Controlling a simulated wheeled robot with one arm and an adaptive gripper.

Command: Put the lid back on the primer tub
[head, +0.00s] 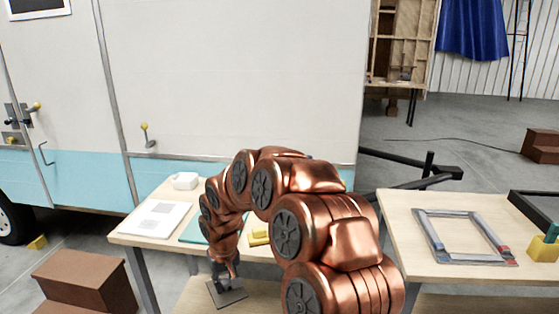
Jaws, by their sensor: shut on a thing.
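My gripper (226,272) is at the front of the left workbench, low in the picture and pointing down. It is shut on a flat dark grey square piece (228,295), which may be the lid. The piece shows in front of the pale lower surface of the bench; I cannot tell whether it touches that surface. A small white container (184,181) stands at the back of the bench top. I cannot tell whether it is the primer tub. My copper arm hides much of the bench's right part.
The left bench (130,238) also holds a white sheet or booklet (155,219), a teal mat (193,231) and a yellow item (258,235). Brown steps (85,282) stand at left. The right bench (405,232) carries a grey frame (464,237). The camper wall is behind.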

